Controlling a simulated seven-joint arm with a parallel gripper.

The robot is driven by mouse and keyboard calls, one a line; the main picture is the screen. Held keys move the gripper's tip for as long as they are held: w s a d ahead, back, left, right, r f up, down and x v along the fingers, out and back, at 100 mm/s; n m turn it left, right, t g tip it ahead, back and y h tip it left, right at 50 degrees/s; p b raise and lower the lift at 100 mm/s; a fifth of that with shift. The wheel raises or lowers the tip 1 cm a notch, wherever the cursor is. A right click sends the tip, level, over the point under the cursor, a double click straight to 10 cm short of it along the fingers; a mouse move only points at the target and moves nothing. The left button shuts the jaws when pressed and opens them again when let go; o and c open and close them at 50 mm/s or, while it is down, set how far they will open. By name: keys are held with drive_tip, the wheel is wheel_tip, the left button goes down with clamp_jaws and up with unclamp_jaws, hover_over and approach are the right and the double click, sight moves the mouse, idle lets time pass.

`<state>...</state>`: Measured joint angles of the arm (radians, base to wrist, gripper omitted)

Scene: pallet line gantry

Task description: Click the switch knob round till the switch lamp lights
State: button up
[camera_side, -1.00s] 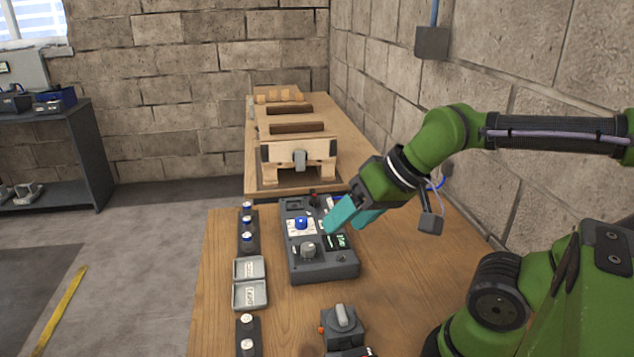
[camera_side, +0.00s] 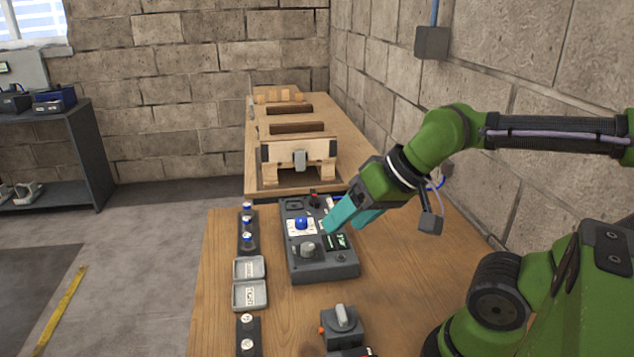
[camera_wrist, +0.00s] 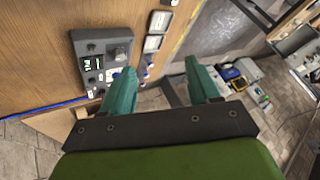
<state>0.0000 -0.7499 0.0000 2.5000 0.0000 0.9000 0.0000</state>
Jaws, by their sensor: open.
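The grey control box (camera_side: 325,268) stands on the wooden bench. It carries a blue knob (camera_side: 301,223) on a white plate, a grey knob (camera_side: 308,250) and a small lit display (camera_side: 336,241). I cannot tell which knob is the switch knob, or make out a lit switch lamp. My gripper (camera_side: 346,223) is open, its teal fingers apart and empty, over the box's right side, right of the blue knob. In the wrist view the box (camera_wrist: 100,48) lies left of my gripper (camera_wrist: 160,70), and one finger partly covers its edge.
A separate grey rotary switch (camera_side: 342,318) stands near the front. Two grey trays (camera_side: 249,295) and small strips with white and blue-topped pieces lie left of the box. A wooden pallet fixture (camera_side: 299,152) stands behind. The bench right of the box is clear.

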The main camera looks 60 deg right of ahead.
idle(0.8)
drive_tip(key=n+g+h, duration=0.2)
drive_tip(key=n+g, duration=0.4)
drive_tip(key=g, duration=0.1)
hover_over(308, 245)
wheel_tip(308, 245, down, 3)
wheel_tip(308, 245, down, 16)
drive_tip(key=shift+f, duration=0.1)
drive_tip(key=c, duration=1)
drive_tip(key=shift+c, duration=0.2)
